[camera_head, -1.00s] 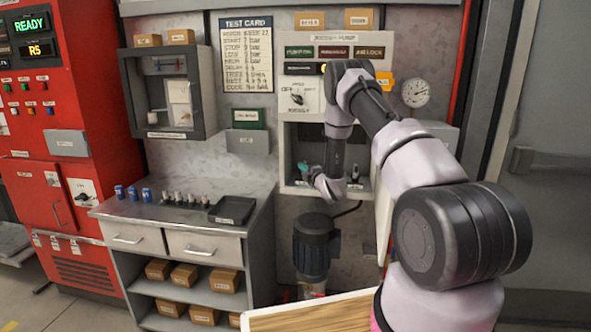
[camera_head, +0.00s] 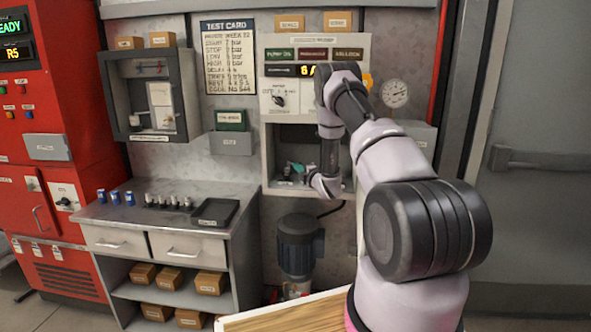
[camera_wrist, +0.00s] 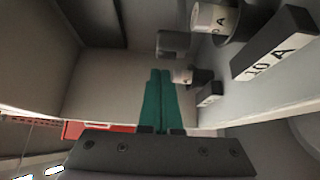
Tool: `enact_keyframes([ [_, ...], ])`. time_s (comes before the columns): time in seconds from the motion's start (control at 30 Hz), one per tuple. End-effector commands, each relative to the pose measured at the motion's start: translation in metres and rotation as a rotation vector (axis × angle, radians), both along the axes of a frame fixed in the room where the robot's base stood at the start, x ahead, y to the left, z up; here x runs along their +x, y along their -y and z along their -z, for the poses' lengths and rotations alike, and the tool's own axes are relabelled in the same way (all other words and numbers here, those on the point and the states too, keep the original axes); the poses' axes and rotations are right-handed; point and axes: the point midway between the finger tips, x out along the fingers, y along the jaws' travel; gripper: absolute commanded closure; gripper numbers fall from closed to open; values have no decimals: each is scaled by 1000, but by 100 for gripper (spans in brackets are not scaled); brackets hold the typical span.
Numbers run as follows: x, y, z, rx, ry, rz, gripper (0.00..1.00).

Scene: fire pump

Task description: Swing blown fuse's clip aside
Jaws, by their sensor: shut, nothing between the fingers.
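My gripper (camera_wrist: 160,100) has green fingers pressed together, with nothing between them. In the head view it (camera_head: 298,168) is inside the open compartment (camera_head: 268,150) of the jockey pump panel, partly covered by my wrist. In the wrist view a pale fuse (camera_wrist: 213,18) marked "A" sits in a dark holder at the upper right, beside a dark block (camera_wrist: 275,45) labelled "10 A". A smaller pale cylinder (camera_wrist: 185,75) and a dark piece (camera_wrist: 172,43) are just ahead and right of the fingertips. I cannot tell which part is the blown fuse's clip, or whether the fingers touch anything.
The compartment's walls (camera_wrist: 95,85) surround my gripper closely. A bench (camera_head: 140,215) at left holds blue cylinders (camera_head: 115,196), several small dark-and-pale pieces (camera_head: 168,202) and a black tray (camera_head: 214,212). A motor (camera_head: 297,240) stands below the compartment. A wooden board (camera_head: 285,312) is in front.

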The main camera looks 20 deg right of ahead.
Motion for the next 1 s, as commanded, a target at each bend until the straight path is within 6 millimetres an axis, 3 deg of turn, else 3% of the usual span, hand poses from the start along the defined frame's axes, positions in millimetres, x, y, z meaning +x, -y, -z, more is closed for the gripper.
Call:
enact_keyframes([
  [0.13,-10,3,0,1,-2,2,100],
  [0.5,-66,12,1,1,-1,1,100],
  [1.0,-73,12,0,0,0,-1,100],
])
